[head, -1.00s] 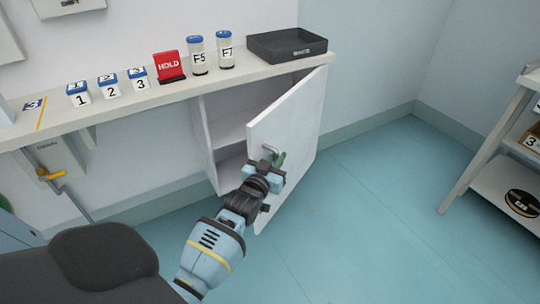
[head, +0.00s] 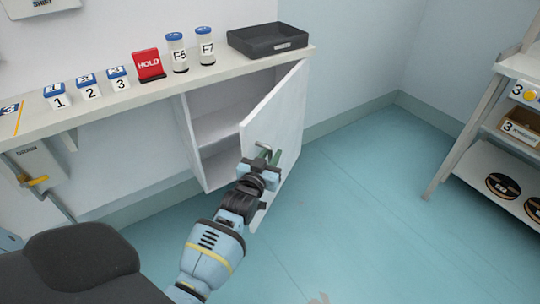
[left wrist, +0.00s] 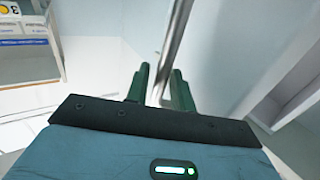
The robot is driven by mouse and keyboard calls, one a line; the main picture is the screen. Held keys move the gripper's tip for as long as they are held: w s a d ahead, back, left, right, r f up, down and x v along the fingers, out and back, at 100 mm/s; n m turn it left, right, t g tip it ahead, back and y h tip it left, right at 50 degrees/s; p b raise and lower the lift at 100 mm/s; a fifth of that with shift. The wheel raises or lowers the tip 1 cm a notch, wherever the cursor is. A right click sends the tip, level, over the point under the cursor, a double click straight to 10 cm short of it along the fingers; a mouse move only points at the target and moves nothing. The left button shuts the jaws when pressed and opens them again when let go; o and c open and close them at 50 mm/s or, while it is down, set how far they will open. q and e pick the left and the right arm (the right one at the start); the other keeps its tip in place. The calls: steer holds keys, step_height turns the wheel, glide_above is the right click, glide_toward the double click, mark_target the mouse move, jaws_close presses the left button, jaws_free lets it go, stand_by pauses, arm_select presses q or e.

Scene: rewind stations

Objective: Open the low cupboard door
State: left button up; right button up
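The low cupboard door (head: 277,125) is white and stands partly open under the counter. The cupboard's shelved inside (head: 217,127) shows to its left. The metal door handle (head: 262,146) is on the door's outer face near its free edge. My left gripper (head: 268,162) is at this handle. The exact contact is partly hidden. My right gripper is in neither view.
On the counter (head: 115,102) stand numbered blocks, a red HOLD sign (head: 149,65), two blue-capped jars (head: 177,53) and a black tray (head: 268,40). A shelf rack (head: 486,150) stands at the right. The floor (head: 350,210) between door and rack is clear.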

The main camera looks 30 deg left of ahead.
arm_select(q)
steer(key=shift+o, duration=0.3)
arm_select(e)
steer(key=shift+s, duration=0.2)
arm_select(q)
steer(key=shift+s, duration=0.25)
steer(key=s+d+p, duration=0.1)
steer(key=s, duration=0.6)
steer(key=shift+d+p, duration=0.25)
steer(key=shift+p, duration=0.1)
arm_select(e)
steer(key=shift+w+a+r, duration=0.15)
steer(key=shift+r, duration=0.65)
arm_select(q)
steer(key=shift+c, duration=0.2)
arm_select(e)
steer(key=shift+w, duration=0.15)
